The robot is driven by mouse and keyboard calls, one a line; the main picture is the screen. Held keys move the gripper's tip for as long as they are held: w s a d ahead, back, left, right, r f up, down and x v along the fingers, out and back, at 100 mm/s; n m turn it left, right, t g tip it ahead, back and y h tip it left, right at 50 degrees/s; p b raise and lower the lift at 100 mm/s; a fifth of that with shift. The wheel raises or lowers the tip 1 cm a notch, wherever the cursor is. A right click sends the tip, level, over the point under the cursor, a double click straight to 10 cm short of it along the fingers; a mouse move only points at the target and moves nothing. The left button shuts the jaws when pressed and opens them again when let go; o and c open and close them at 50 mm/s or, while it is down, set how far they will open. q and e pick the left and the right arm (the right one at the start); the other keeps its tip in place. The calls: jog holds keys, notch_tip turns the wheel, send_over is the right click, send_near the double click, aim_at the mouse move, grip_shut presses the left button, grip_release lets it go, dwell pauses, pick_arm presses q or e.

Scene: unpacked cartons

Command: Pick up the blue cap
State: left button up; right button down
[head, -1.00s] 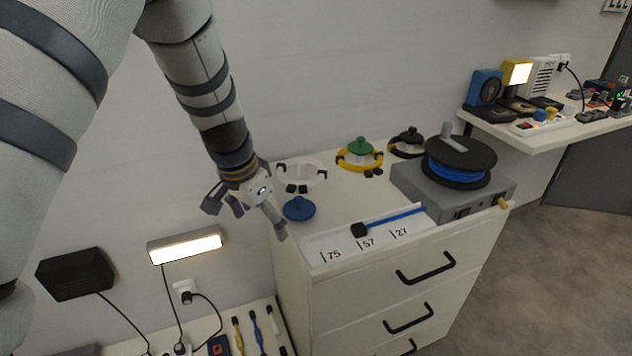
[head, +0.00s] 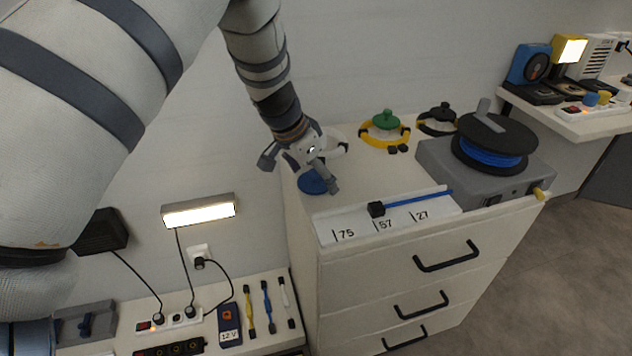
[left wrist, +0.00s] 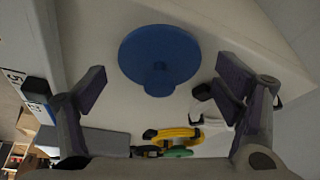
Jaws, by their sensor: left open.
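The blue cap (head: 311,184) is a round disc with a small knob, lying on the white cabinet top near its left edge. In the left wrist view the blue cap (left wrist: 160,56) shows whole, beyond and between the spread fingers. My left gripper (head: 302,178) is open and empty over the cap and partly hides it in the head view. Its two fingers also show in the left wrist view (left wrist: 160,88), with a clear gap between them. I cannot tell how far above the cap they are. My right gripper is not in view.
A white ring (head: 337,140) lies close behind the gripper. A yellow ring with a green cap (head: 384,127) and a black one (head: 438,118) stand farther right. A grey box with a blue spool (head: 485,160) and a numbered strip (head: 390,222) occupy the right and front.

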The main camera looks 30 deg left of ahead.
aim_at(314, 173)
pick_arm(q)
jog(key=shift+r, duration=0.15)
jog(key=c, duration=1)
jog(key=shift+r, duration=0.1)
jog(key=r, duration=0.3)
jog(key=r+p, duration=0.1)
jog(key=shift+s+d+r, duration=0.15)
jog(key=shift+s+r, duration=0.25)
jog(key=s+d+r+p, duration=0.1)
jog(key=s+r, duration=0.1)
jog(key=s, duration=0.2)
jog(key=s+d+r, duration=0.2)
jog(key=s+r, duration=0.1)
jog(key=s, duration=0.1)
jog(key=s+d+r+p, duration=0.1)
jog(key=s+r, duration=0.2)
jog(key=s, duration=0.1)
jog(key=shift+s+d+p, duration=0.2)
jog(key=shift+s+p, duration=0.05)
jog(key=shift+p, duration=0.1)
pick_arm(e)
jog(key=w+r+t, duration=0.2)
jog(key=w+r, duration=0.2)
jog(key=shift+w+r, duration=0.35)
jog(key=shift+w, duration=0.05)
